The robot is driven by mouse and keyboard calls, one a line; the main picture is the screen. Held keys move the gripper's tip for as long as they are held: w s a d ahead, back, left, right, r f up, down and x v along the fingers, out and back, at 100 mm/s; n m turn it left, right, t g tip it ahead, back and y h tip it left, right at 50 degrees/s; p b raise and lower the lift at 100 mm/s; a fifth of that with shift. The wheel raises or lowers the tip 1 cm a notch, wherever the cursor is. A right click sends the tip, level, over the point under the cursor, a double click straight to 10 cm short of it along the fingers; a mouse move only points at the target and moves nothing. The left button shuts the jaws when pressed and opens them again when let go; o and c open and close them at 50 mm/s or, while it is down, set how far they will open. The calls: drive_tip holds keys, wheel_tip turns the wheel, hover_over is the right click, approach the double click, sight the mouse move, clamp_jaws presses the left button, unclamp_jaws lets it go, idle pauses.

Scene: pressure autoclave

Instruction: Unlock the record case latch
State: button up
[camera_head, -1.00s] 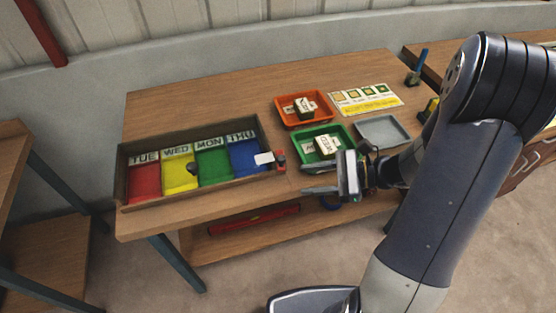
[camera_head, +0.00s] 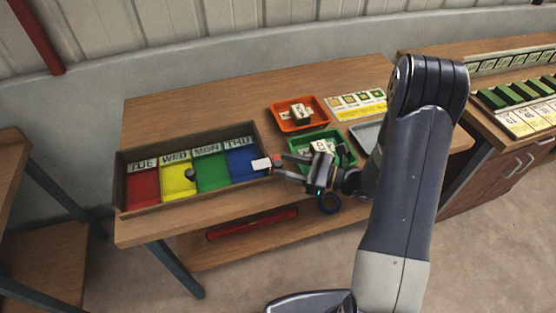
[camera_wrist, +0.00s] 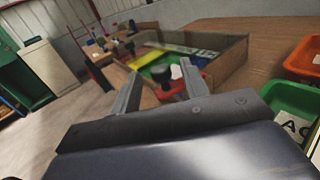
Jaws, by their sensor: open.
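The record case (camera_head: 118,180) is a shallow wooden box on the table, with red, yellow, green and blue panels labelled TUE, WED, MON and THU. A dark round knob (camera_head: 190,174) shows over the yellow panel. At the case's right edge is a small latch with a white tag (camera_head: 261,164) and a red part, seen in the wrist view (camera_wrist: 166,94). My gripper (camera_head: 276,167) is open beside the latch, its fingers pointing left at it. In the wrist view the red part shows between the fingertips; I cannot tell whether they touch it.
An orange tray (camera_head: 281,113) and a green tray (camera_head: 343,142) with labelled blocks stand right of the case, near a grey tray (camera_head: 364,136). A card with square pictures (camera_head: 358,104) lies behind. A red bar (camera_head: 252,223) lies on the lower shelf.

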sight(278, 163)
drive_tip(key=shift+x, duration=1.55)
drive_tip(key=shift+c, duration=0.3)
clamp_jaws()
drive_tip(key=shift+d+f+n+g+y+b, duration=0.1)
drive_tip(key=shift+d+n+g+y+b, duration=0.1)
drive_tip(key=shift+n+g, duration=0.35)
drive_tip(key=shift+d+n+g+y+b, duration=0.15)
drive_tip(key=shift+n+g, duration=0.2)
drive_tip(key=shift+g, duration=0.3)
drive_tip(key=shift+d+n+g, duration=0.2)
drive_tip(key=shift+n+g, duration=0.4)
drive_tip(key=shift+g, duration=0.5)
drive_tip(key=shift+o, duration=0.3)
unclamp_jaws()
